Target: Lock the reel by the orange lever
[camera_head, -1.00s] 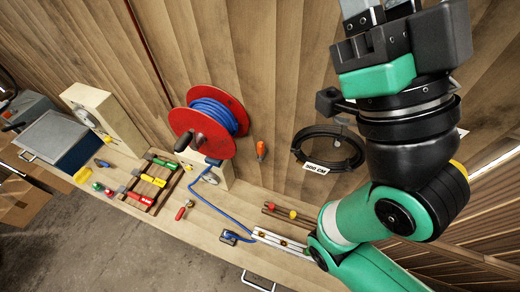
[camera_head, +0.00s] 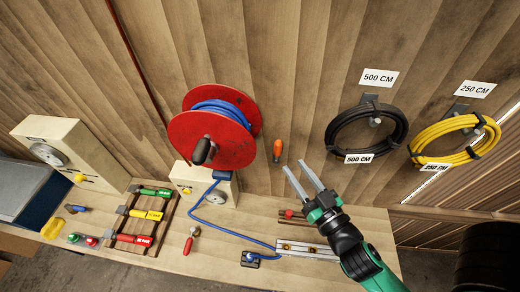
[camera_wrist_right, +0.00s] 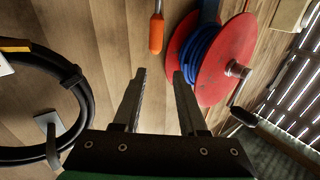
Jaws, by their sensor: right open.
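The reel (camera_head: 185,140) has red discs with blue hose (camera_head: 222,108) wound between them and a dark crank handle on its front. It is mounted at the wooden wall, left of centre in the head view. The orange lever (camera_head: 278,149) is on the wall just right of the reel. My right gripper (camera_head: 294,170) is open and empty, below and right of the lever, apart from it. In the right wrist view, the lever (camera_wrist_right: 156,32) is above the open fingers (camera_wrist_right: 160,75), and the reel (camera_wrist_right: 205,75) is to the right. My left gripper is out of view.
A black hose coil (camera_head: 367,134) and a yellow hose coil (camera_head: 455,142) hang on the wall to the right. The bench (camera_head: 215,248) below holds a tool rack (camera_head: 140,217), a gauge box (camera_head: 203,184) and a blue hose end (camera_head: 250,259). The wall around the lever is clear.

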